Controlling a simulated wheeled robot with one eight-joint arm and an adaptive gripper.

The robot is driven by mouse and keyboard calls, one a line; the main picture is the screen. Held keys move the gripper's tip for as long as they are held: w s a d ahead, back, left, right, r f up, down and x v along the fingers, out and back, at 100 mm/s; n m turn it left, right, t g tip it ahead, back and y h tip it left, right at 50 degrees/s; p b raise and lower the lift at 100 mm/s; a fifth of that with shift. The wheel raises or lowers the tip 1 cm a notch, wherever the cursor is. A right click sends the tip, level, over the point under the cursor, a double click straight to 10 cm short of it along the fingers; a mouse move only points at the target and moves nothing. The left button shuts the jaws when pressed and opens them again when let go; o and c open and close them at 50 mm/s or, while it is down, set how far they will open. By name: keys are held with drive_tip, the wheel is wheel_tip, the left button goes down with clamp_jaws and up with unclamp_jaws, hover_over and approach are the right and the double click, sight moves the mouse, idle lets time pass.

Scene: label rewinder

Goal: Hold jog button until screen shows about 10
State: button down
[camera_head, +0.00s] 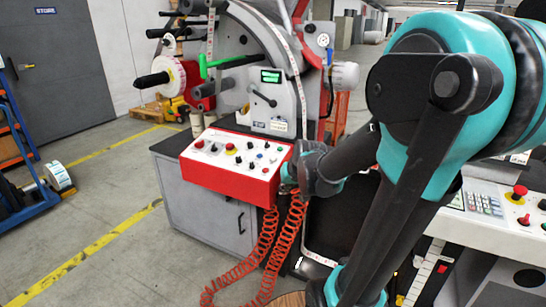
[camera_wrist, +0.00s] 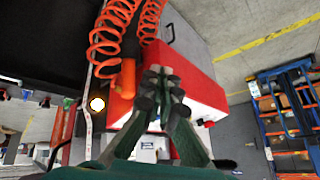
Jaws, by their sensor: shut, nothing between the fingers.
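The red control box (camera_head: 225,180) has a white top with several small buttons and knobs in black, red, green and blue. I cannot tell which one is the jog button. The small green-lit screen (camera_head: 271,76) is on the machine's grey face above the box; its digits are too small to read. My gripper (camera_head: 289,172) is at the right end of the box, partly hidden by its own links. In the wrist view, my gripper (camera_wrist: 163,72) is shut and empty, in front of the red box (camera_wrist: 190,65). Contact with a button cannot be seen.
Orange coiled cables (camera_head: 268,255) hang in front of the grey cabinet (camera_head: 208,203). A white console (camera_head: 500,215) with a keypad and red buttons stands at the right. A blue rack (camera_head: 25,160) is at the left.

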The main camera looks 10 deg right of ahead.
sight(273, 159)
drive_tip(key=w+r+t, duration=0.1)
drive_tip(key=w+r, duration=0.2)
drive_tip(key=w, duration=0.4)
drive_tip(key=w+a+r+m+t+y, duration=0.1)
drive_tip(key=w+r, duration=0.2)
drive_tip(key=w, duration=0.5)
drive_tip(key=w+r+t, duration=0.1)
drive_tip(key=w+r, duration=0.3)
drive_tip(key=w, duration=0.3)
drive_tip(key=shift+w+a+t+y, duration=0.25)
drive_tip(key=shift+w+t+y, duration=0.05)
drive_tip(key=shift+w, duration=0.1)
drive_tip(key=shift+f, duration=0.1)
drive_tip(key=shift+w+d+f, duration=0.25)
drive_tip(key=shift+w+f, duration=0.05)
drive_tip(key=shift+f, duration=1.1)
drive_tip(key=shift+w+d+f, duration=0.2)
drive_tip(key=shift+w+f, duration=0.1)
drive_tip(key=shift+f, duration=1.05)
drive_tip(key=shift+w+d+f, duration=0.25)
drive_tip(key=shift+w+f, duration=0.05)
drive_tip(key=shift+f, duration=1.1)
drive_tip(key=shift+f, duration=0.1)
drive_tip(key=shift+w+d+f, duration=0.1)
drive_tip(key=shift+f, duration=0.2)
drive_tip(key=shift+w+f, duration=0.1)
drive_tip(key=shift+f, duration=0.3)
drive_tip(key=shift+r, duration=0.8)
drive_tip(key=shift+s, duration=0.2)
